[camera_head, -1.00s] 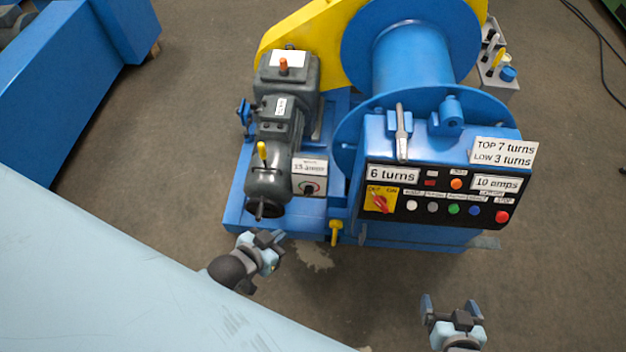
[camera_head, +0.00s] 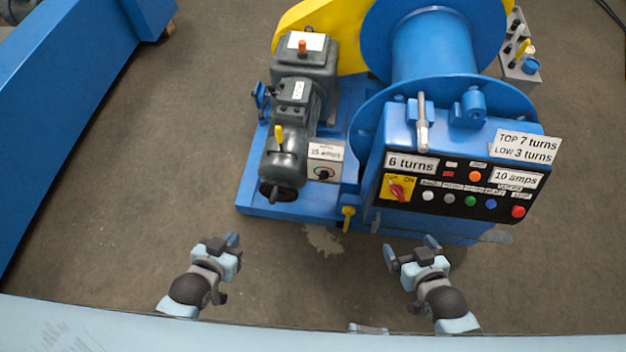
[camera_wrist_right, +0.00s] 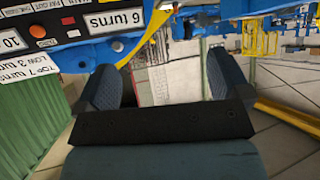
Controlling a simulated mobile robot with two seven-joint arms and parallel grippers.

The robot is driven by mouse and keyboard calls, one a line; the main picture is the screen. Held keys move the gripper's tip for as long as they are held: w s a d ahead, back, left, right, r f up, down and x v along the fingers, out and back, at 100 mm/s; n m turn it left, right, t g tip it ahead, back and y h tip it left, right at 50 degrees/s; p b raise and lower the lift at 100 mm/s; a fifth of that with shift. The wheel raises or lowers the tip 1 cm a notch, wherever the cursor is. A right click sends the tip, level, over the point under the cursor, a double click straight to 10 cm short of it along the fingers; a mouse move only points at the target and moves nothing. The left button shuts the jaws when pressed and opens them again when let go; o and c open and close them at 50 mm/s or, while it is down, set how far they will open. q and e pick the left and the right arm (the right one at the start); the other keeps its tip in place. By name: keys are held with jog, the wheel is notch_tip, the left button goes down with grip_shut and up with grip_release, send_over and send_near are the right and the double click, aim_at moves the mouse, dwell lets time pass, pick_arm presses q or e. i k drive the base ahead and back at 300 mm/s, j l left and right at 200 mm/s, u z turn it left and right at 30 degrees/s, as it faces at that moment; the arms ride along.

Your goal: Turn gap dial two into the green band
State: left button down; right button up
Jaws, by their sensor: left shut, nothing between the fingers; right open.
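No dial that I can read as gap dial two shows, and I make out no clear green band. A small round dial (camera_head: 324,173) with a dark centre sits under the "15 amps" label beside the grey motor. A red rotary switch (camera_head: 397,190) on a yellow plate is on the control panel's left end. My left gripper (camera_head: 228,243) is shut and empty over the floor in front of the machine. My right gripper (camera_head: 412,252) is open and empty in front of the panel, apart from it; its spread fingers also show in the right wrist view (camera_wrist_right: 165,88).
The blue winch drum (camera_head: 432,45) stands behind the black control panel (camera_head: 450,185). The grey motor (camera_head: 286,160) is at its left, with a yellow-handled lever (camera_head: 347,213) at the base. A blue beam (camera_head: 75,110) lies far left. Floor between is clear.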

aim_at(323, 175)
jog(key=i+j+z, duration=0.1)
jog(key=j, duration=0.5)
jog(key=i+j, duration=0.15)
jog(key=j, duration=0.45)
jog(key=i+j+z, duration=0.15)
jog(key=j, duration=0.4)
jog(key=j+z, duration=0.1)
jog(key=j, duration=0.5)
